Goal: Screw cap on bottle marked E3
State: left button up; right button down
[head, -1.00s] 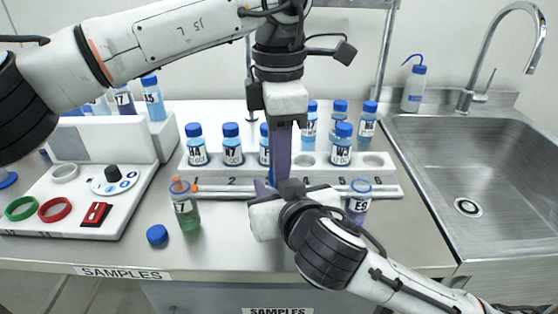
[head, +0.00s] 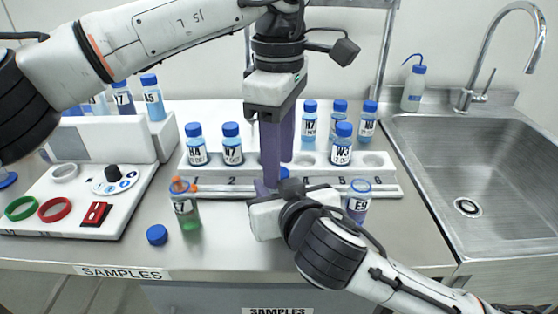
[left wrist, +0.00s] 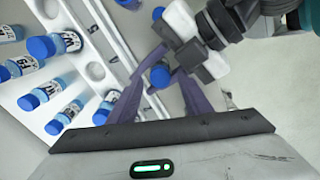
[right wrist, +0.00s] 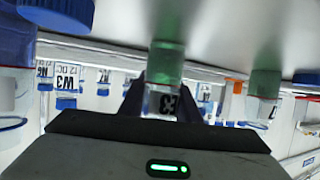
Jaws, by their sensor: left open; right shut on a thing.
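The bottle marked E3 (right wrist: 165,103) holds green liquid and shows upside down in the right wrist view. My right gripper is shut around it; it shows in the left wrist view (left wrist: 185,58). In the head view my arms hide the bottle's body. I cannot tell how tightly the cap sits.
A white rack (head: 222,176) with several blue-capped bottles stands behind. Bottle E9 (head: 358,207) stands close to my right arm. A sink (head: 470,150) is on the right.

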pick_arm(q)
notch_tip(320, 180, up, 3)
jog(key=shift+r, duration=0.2)
jog(key=shift+c, duration=0.6)
jog(key=shift+c, duration=0.8)
jog(key=n, duration=0.1)
jog(key=r+n, duration=0.1)
jog(key=n, duration=0.3)
jog(key=shift+r, duration=0.25)
jog(key=n, duration=0.2)
jog(key=r+n, duration=0.1)
jog(key=n, duration=0.3)
jog(key=r+n, duration=0.1)
jog(key=shift+n, duration=0.4)
